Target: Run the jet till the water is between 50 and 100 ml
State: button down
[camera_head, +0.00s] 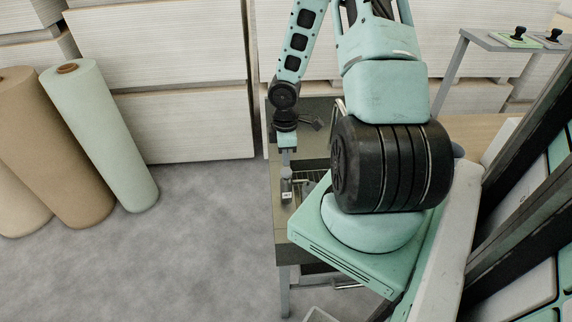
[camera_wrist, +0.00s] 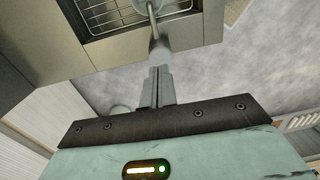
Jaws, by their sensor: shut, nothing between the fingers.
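My gripper (camera_wrist: 159,72) is shut, with its two fingers together and nothing between them. In the wrist view the fingertips point at a rounded grey piece (camera_wrist: 158,49) on a thin stem, at the edge of a basin with a wire grate (camera_wrist: 108,16). I cannot tell whether they touch it. In the head view my gripper (camera_head: 286,166) points down over the left edge of the bench, just above a small fitting with a white label (camera_head: 287,195), which seems to read "JET". No water, vessel or ml reading can be made out.
The metal bench (camera_head: 283,226) is partly hidden behind my arm and base. Rolls, one pale green (camera_head: 98,130) and one brown (camera_head: 52,145), stand at the left before stacked white boards (camera_head: 165,45). A grey stand (camera_head: 500,42) with small black knobs is at the upper right.

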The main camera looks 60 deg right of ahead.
aim_at(286, 170)
jog(key=shift+f, duration=1.3)
notch_tip(286, 170, down, 2)
jog(key=shift+f+b, duration=0.1)
jog(key=shift+b, duration=1.1)
jog(key=shift+s, duration=0.1)
jog(key=shift+s+a, duration=0.15)
dwell(2.9)
dwell(1.4)
jog(key=shift+r+p, duration=0.4)
notch_tip(286, 170, up, 14)
jog(key=p, duration=0.4)
jog(key=shift+w+d+f+p, duration=0.2)
jog(key=shift+w+d+p, duration=0.1)
jog(key=shift+w, duration=0.15)
